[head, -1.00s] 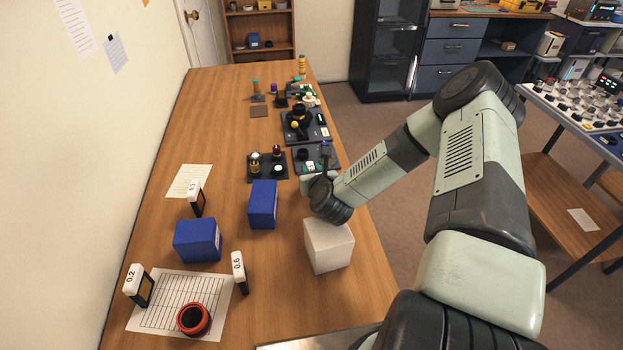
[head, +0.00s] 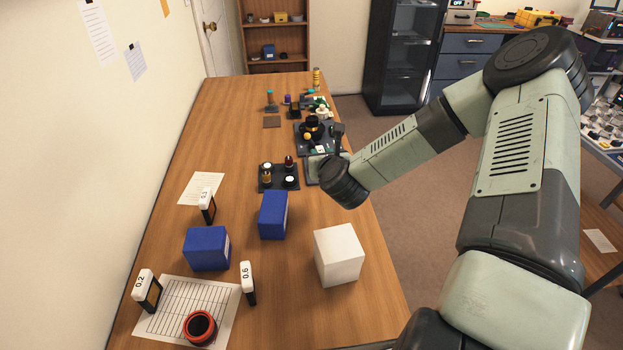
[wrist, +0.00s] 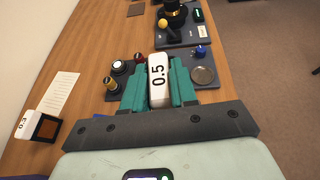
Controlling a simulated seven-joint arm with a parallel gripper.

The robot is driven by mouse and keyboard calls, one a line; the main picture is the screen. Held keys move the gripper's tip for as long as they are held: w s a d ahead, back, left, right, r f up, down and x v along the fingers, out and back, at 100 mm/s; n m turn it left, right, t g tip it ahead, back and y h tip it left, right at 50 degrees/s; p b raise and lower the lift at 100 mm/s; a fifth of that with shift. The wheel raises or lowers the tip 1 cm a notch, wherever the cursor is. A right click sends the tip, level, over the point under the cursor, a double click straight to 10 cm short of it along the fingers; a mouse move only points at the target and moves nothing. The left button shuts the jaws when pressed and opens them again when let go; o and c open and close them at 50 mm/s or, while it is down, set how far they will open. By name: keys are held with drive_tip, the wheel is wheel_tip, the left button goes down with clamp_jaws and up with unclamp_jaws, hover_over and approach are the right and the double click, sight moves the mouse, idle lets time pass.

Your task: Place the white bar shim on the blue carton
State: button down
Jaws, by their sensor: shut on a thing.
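My gripper (wrist: 159,88) is shut on a white bar shim (wrist: 158,76) marked 0.5, held between its teal fingers in the wrist view. In the head view my wrist hides the shim, above the right side of the table. Two blue cartons stand on the table in the head view. One blue carton (head: 206,249) is at the left, the other blue carton (head: 272,215) is nearer the middle. Both lie left of my gripper and nearer the camera. Their visible tops are bare.
A white box (head: 339,255) stands in front of my wrist. White-topped pieces marked 0.2 (head: 146,290) and 0.6 (head: 247,283) stand by a lined sheet (head: 180,309) with a red-rimmed cup (head: 200,327). A dark tray (head: 278,177) with small parts lies beyond the cartons.

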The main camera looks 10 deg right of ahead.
drive_tip(key=s+a+r+n+g+y, duration=0.1)
drive_tip(key=s+a+r+n+y, duration=0.1)
drive_tip(key=s+a+r, duration=0.3)
drive_tip(key=s+a+r+n+y, duration=0.1)
drive_tip(key=a+r+n+y, duration=0.1)
drive_tip(key=a, duration=0.6)
drive_tip(key=shift+w+a+f, duration=0.1)
drive_tip(key=shift+f, duration=4.65)
drive_tip(key=shift+f, duration=0.15)
drive_tip(key=c, duration=0.9)
unclamp_jaws()
drive_tip(key=shift+s+r, duration=0.2)
drive_tip(key=v, duration=0.7)
drive_tip(key=shift+r, duration=0.1)
